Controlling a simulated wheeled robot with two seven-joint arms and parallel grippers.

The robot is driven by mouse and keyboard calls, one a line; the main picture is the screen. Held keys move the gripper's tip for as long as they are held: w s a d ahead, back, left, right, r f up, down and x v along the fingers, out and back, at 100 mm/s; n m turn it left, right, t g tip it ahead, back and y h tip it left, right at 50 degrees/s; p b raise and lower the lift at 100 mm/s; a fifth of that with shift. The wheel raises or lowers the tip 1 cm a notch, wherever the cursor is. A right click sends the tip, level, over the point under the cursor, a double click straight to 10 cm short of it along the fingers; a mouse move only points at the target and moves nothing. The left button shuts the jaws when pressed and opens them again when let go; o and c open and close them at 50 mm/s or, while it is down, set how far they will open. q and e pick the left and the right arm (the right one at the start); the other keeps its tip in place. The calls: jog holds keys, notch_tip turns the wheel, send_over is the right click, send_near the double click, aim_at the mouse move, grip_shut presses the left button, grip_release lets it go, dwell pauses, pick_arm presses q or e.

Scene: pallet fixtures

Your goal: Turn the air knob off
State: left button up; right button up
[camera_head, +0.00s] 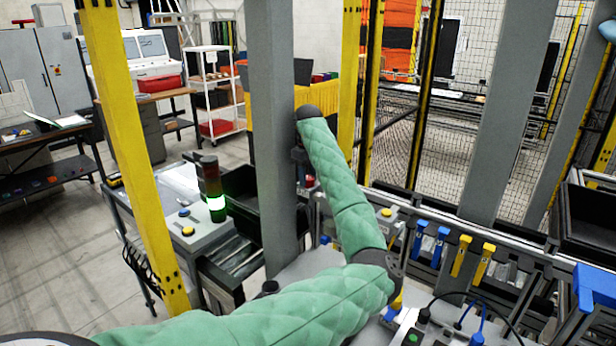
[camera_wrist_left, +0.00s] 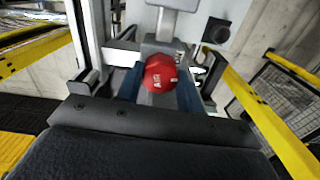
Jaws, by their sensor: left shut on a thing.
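The red air knob (camera_wrist_left: 160,74) shows in the left wrist view, with white lettering on its face. It sits on a grey fitting below a grey block. My left gripper (camera_wrist_left: 160,84) has its two blue fingers on either side of the knob and is shut on it. In the head view my green-sleeved left arm reaches up beside the grey column, and a small red part (camera_head: 310,181) shows just right of the column. The left gripper itself is mostly hidden there. My right gripper is in neither view.
A grey column (camera_head: 270,120) stands right beside my left arm, and yellow posts (camera_head: 130,150) stand to the left and behind. A signal light (camera_head: 213,190) glows green on a side table. Blue and yellow clamps (camera_head: 460,260) line the fixture at right.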

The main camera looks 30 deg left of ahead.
pick_arm(q)
jog(key=m, duration=0.3)
jog(key=shift+m, duration=1)
jog(key=shift+r, duration=0.1)
jog(key=o, duration=1)
